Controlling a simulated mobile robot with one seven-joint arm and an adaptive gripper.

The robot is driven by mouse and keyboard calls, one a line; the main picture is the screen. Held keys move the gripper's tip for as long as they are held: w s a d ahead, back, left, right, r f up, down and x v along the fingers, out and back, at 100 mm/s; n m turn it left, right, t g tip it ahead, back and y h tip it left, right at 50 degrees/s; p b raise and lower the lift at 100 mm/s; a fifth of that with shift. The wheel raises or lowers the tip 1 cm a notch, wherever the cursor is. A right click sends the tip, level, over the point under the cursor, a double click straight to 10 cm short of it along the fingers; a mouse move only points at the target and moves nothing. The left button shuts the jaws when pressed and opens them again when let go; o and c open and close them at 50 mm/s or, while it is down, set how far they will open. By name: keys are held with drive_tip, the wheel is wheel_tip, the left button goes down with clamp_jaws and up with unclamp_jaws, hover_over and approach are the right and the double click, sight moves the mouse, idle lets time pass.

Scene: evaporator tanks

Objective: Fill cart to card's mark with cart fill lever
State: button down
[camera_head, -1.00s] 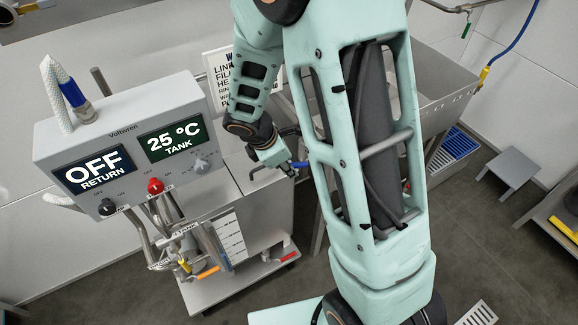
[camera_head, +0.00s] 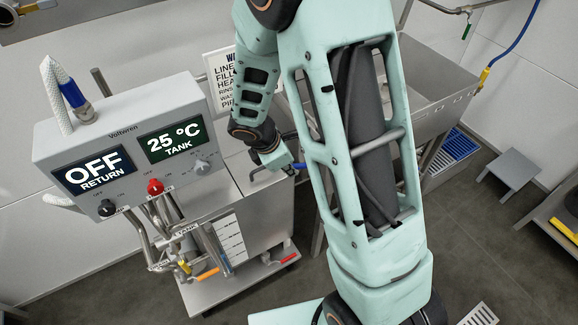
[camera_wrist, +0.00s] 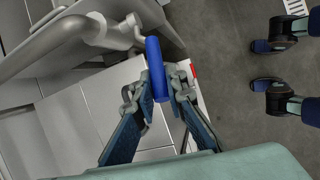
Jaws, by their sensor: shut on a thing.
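My gripper (camera_wrist: 156,84) is shut on the blue handle of the cart fill lever (camera_wrist: 154,52), with one finger on each side of it. The steel cart (camera_head: 272,215) stands below and left of my arm. The white card (camera_head: 229,240) with printed lines is on the cart's front, beside a clear upright tube (camera_head: 213,243). The liquid level and the card's mark are too small to read.
A steel sink (camera_head: 440,85) stands behind my arm.

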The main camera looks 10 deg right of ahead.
drive_tip(key=shift+a+f+h+b, duration=0.1)
drive_tip(key=shift+f+h+b, duration=0.3)
drive_tip(key=shift+b, duration=0.65)
drive_tip(key=f+h+b, duration=0.1)
drive_tip(key=b, duration=0.3)
drive_tip(key=f+t+h+b, duration=0.1)
drive_tip(key=f+h+b, duration=0.1)
drive_tip(key=b, duration=0.2)
drive_tip(key=f+h+b, duration=0.1)
drive_tip(key=b, duration=0.3)
drive_tip(key=shift+s+a+f+t, duration=0.2)
drive_tip(key=shift+a+t, duration=0.2)
drive_tip(key=shift+r+h, duration=0.1)
drive_tip(key=shift+h, duration=0.2)
drive_tip(key=c, duration=1.9)
unclamp_jaws()
drive_tip(key=shift+c, duration=0.2)
